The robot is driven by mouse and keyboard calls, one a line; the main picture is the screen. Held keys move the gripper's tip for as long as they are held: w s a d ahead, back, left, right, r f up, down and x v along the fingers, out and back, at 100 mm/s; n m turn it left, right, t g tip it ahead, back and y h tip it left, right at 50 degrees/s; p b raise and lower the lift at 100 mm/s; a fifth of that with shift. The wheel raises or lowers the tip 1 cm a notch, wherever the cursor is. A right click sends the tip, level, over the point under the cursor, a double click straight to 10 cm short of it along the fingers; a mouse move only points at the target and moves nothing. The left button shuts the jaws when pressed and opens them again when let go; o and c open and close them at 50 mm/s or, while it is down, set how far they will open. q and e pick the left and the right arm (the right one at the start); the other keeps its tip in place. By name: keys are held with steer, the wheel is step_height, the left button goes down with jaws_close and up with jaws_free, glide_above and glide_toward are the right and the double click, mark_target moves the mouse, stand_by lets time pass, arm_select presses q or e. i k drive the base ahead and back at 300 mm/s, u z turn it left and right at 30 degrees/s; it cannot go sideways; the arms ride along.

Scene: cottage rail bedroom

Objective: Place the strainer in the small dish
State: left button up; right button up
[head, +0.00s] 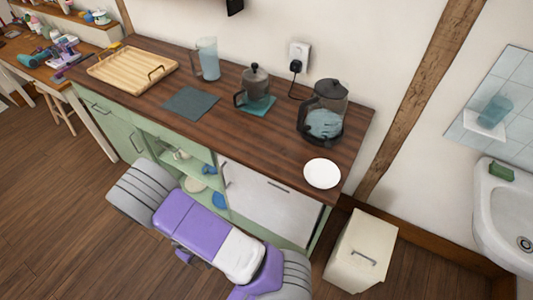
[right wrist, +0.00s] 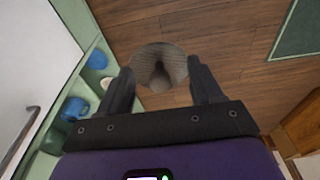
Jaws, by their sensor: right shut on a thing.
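The strainer (right wrist: 160,60), a grey mesh cone, is between the two dark fingers of my right gripper (right wrist: 162,80) in the right wrist view. The gripper is shut on it, with wooden floor behind it. The strainer and the right gripper's fingers cannot be made out in the head view. The small dish (head: 322,173) is a round white dish near the front right corner of the wooden counter. It looks empty. My left gripper is not in view.
Blue cups (right wrist: 75,107) sit on the open shelves below. A cream bin (head: 361,250) stands at right.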

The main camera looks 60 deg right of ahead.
mark_target(324, 170)
steer(key=i, duration=0.6)
steer(key=z, duration=2.15)
